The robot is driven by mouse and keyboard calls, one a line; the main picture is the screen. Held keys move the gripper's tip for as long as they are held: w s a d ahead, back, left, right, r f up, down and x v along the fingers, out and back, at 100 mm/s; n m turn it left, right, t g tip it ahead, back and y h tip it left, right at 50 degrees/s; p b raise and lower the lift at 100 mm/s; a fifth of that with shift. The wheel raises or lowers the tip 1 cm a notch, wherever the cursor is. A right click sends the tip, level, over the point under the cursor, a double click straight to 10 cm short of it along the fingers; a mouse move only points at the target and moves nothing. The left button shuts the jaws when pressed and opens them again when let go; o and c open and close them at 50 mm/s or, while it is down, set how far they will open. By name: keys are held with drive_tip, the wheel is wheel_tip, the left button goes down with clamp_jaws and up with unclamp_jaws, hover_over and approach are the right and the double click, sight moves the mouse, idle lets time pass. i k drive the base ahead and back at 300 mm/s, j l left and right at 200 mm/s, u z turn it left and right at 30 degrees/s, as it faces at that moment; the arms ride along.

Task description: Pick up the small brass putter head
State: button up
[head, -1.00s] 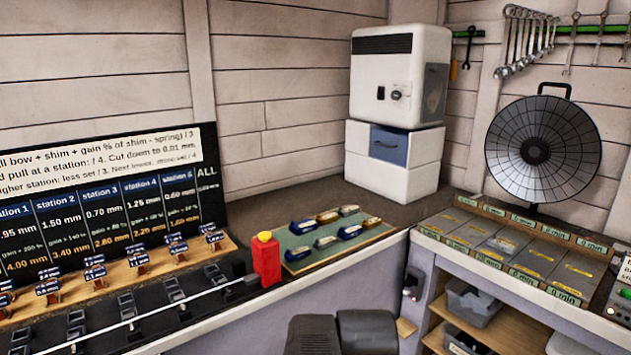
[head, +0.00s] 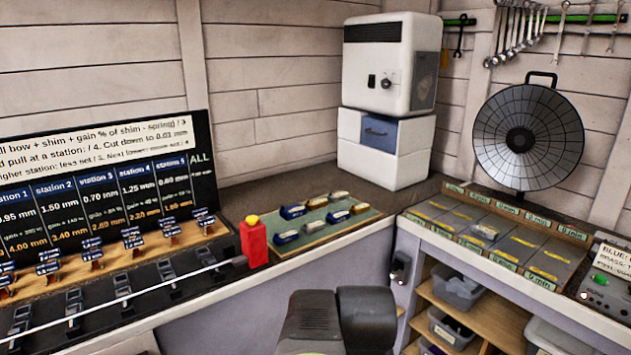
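Several putter heads in blue, silver and brass colours lie in two rows on a green mat (head: 290,251) on the bench. One brass-coloured head (head: 361,208) is at the right end of the front row and looks like the smaller of two. The other brass-coloured head (head: 315,203) is in the back row between a blue head (head: 292,212) and a silver head (head: 339,195). Dark links of my arm show at the bottom middle, in front of the bench and apart from the heads. My gripper's fingers are not in view.
A red block with a yellow top (head: 254,240) stands left of the mat, by the end of a thin shaft (head: 160,292). White boxes (head: 384,152) stand behind. A side bench (head: 470,243) with a round black dish (head: 528,137) is at right.

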sight(356, 210)
drive_tip(key=i+l+u, duration=0.25)
drive_tip(key=i+l, duration=0.35)
drive_tip(key=i, duration=0.15)
drive_tip(key=i+l+u, duration=0.25)
drive_tip(key=i+l, duration=0.45)
